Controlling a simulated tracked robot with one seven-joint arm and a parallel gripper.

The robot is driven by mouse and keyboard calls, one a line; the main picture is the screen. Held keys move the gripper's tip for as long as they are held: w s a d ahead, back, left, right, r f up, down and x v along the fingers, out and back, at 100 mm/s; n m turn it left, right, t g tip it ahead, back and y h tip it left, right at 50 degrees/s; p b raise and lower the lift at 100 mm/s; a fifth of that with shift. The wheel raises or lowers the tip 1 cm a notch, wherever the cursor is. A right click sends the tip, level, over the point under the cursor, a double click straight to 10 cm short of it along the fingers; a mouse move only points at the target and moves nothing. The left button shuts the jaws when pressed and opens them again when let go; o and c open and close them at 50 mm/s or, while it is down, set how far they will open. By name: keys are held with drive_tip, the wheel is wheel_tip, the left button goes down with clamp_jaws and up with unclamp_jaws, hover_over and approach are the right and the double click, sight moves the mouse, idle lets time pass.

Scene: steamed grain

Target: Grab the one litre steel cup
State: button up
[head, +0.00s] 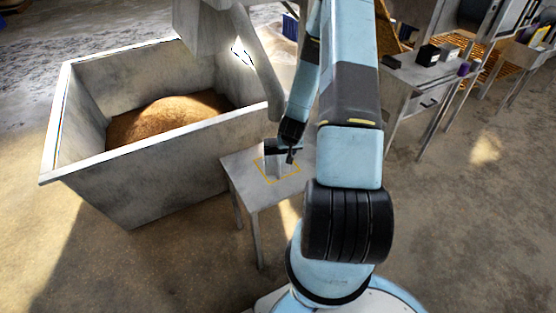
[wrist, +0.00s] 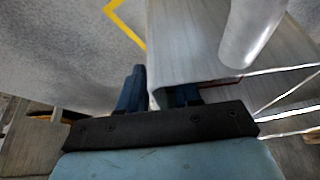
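The steel cup (head: 274,165) is a small grey shape inside a yellow square outline on a small grey table. My gripper (head: 289,152) is at its top right side, low over the table, and partly covers it. In the wrist view, a large brushed-metal body (wrist: 190,40), apparently the cup, fills the upper middle. The dark blue fingers of my gripper (wrist: 159,95) are apart, one on each side of its left edge. I cannot tell whether they press on it.
A large grey bin (head: 150,165) with brown grain stands left of the small table (head: 240,178). A grey chute (head: 258,65) hangs close beside my arm. A bench (head: 420,72) with small boxes is at the back right. Floor at right is clear.

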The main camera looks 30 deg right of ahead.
clamp_jaws()
idle(1.4)
